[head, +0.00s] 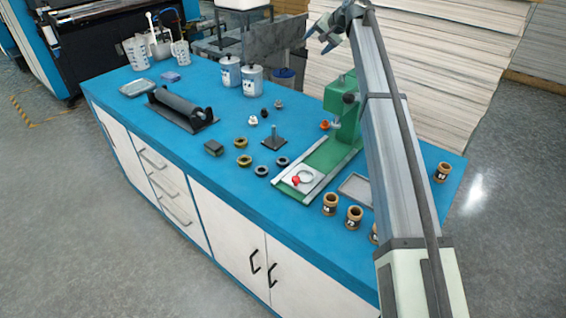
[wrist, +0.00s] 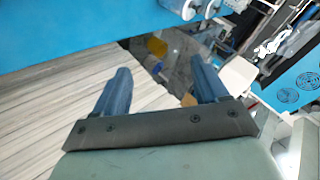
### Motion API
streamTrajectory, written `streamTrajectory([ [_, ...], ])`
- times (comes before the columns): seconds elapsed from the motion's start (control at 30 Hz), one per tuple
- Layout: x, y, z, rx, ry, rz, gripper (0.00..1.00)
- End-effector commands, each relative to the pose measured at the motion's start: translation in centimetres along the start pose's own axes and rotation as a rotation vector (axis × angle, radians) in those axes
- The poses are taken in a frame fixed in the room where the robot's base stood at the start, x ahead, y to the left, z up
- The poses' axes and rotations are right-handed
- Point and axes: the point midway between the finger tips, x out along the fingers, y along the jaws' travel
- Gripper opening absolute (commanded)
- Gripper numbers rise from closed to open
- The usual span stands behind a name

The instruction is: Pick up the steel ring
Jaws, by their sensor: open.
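A thin silver-looking ring (head: 311,177), which looks like the steel ring, lies on a white plate at the front end of a green device (head: 335,152) on the blue bench. A small red part (head: 295,181) is at its left edge. My gripper (head: 322,38) is high at the top of the head view, beyond the bench's back edge and far from the ring. In the wrist view my gripper (wrist: 160,75) shows two blue fingers set wide apart with nothing between them. The ring is not seen in the wrist view.
Several dark and brass-coloured rings (head: 243,160) lie left of the green device. A post on a black base (head: 275,142) stands behind them. A shallow tray (head: 357,188) and brown cups (head: 330,203) are to the right. A black roller (head: 180,108) and white canisters (head: 252,80) stand farther left.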

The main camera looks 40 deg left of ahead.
Motion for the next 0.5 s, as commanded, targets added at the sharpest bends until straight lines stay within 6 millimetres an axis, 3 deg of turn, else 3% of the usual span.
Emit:
streamTrajectory([
  [0.03, 1.6, -3.3, 1.4, -0.037, -0.055, 0.000, 0.73],
  [0.2, 4.4, -10.4, 6.3, -0.130, -0.203, 0.011, 0.73],
  [0.33, 5.5, -14.0, 9.6, -0.188, -0.284, 0.021, 0.73],
  [0.5, 6.3, -17.0, 13.8, -0.266, -0.372, 0.045, 0.73],
])
